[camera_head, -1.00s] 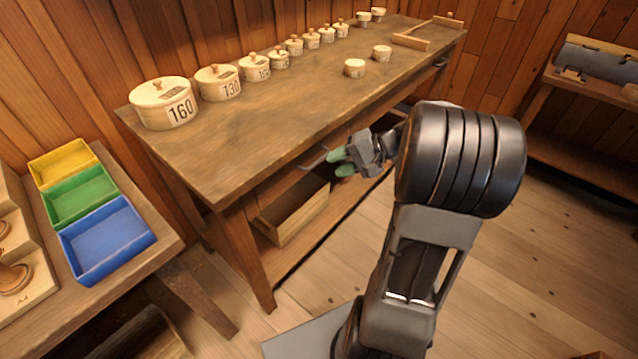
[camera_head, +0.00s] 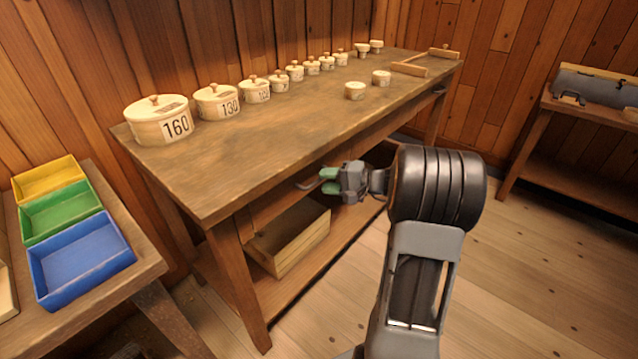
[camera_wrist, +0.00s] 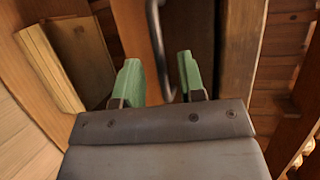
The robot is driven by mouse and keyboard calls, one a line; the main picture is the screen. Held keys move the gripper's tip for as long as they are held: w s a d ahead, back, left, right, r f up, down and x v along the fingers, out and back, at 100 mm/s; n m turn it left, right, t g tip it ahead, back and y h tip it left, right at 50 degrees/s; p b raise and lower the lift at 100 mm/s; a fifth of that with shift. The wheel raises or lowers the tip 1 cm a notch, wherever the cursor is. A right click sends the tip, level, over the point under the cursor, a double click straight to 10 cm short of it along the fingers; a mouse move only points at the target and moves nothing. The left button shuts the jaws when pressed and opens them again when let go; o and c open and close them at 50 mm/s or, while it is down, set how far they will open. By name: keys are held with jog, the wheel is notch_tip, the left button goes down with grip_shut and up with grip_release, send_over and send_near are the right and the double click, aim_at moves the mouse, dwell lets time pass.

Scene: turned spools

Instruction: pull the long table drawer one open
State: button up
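The long table (camera_head: 290,130) has a drawer front under its top, mostly in shadow and partly behind my arm; I cannot tell whether it stands out at all. A grey bar handle (camera_head: 308,184) shows by the table's front edge. My gripper (camera_head: 329,181) is beside this handle, with green fingertips. In the wrist view the fingers (camera_wrist: 160,75) are apart, and the curved handle (camera_wrist: 157,35) runs between them against the dark drawer front (camera_wrist: 191,35). The handle's near end lies between the fingers. Contact with either finger cannot be made out.
Lidded round boxes (camera_head: 159,119) line the tabletop's back. A wooden crate (camera_head: 290,240) sits on the lower shelf. Blue (camera_head: 80,262), green (camera_head: 60,212) and yellow (camera_head: 48,180) trays stand on the left bench. A second handle (camera_head: 438,92) is at the table's far end. Floor at right is clear.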

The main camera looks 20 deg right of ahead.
aim_at(321, 180)
jog(key=shift+x, duration=1.5)
grip_shut()
